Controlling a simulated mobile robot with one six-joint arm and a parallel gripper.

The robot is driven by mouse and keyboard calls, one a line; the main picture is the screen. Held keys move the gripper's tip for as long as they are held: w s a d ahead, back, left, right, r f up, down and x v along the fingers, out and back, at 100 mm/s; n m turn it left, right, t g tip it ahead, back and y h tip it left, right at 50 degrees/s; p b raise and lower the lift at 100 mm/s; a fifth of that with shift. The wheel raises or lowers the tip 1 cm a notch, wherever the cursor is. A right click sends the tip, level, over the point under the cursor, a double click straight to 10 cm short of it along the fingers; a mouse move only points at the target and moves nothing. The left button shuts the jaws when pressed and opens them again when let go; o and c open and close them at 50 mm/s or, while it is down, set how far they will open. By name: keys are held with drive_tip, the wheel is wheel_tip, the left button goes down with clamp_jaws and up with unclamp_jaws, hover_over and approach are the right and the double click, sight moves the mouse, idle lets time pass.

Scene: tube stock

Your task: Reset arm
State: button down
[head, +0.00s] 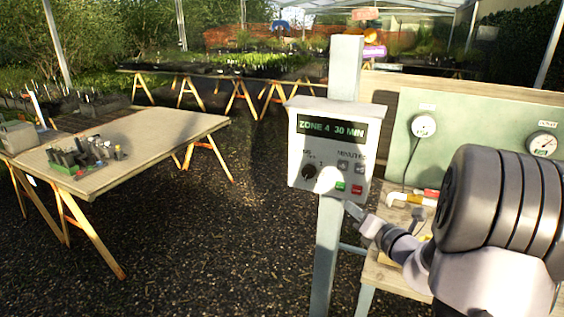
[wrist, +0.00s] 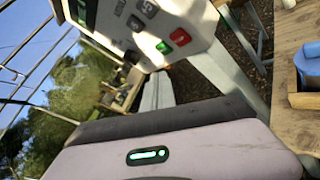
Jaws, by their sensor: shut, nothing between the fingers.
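My arm comes in from the right in the head view and reaches toward a pale control box (head: 330,152) on a post. My gripper (head: 354,211) is shut and empty, near the lower right of the box. Whether it touches the box or post I cannot tell. The box display (head: 331,127) reads "ZONE 4 30 MIN", with a dark knob (head: 310,171), a green button (head: 340,186) and a red button (head: 356,190) below. In the wrist view the gripper housing, with a lit green light, fills the bottom; the fingertips are hidden. The box (wrist: 190,18) is above it.
A wooden bench (head: 385,276) with tools stands right of the post, before a green gauge panel (head: 470,120). A table (head: 150,140) with small dark parts stands left. Open gravel (head: 220,240) lies between. Plant benches (head: 215,72) stand behind.

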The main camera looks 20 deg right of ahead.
drive_tip(key=s+a+r+n+g+y, duration=0.1)
drive_tip(key=a+r+n+g+y, duration=0.15)
drive_tip(key=a+n, duration=0.45)
drive_tip(key=s+a+r+n+g+y, duration=0.1)
drive_tip(key=a+n+y, duration=0.25)
drive_tip(key=a, duration=0.75)
drive_tip(key=s+a+r+n+g+y, duration=0.1)
drive_tip(key=a+n+g+y, duration=0.15)
drive_tip(key=a+n, duration=0.5)
drive_tip(key=s+a+f+n+g+h, duration=0.15)
drive_tip(key=s+a+n+g, duration=0.35)
drive_tip(key=s+a+n, duration=0.7)
drive_tip(key=s+d+n+h, duration=0.3)
drive_tip(key=s+n, duration=0.4)
drive_tip(key=n, duration=0.3)
drive_tip(key=shift+s+d+f+h, duration=0.2)
drive_tip(key=shift+s+d+h, duration=0.1)
drive_tip(key=shift+d+h, duration=0.1)
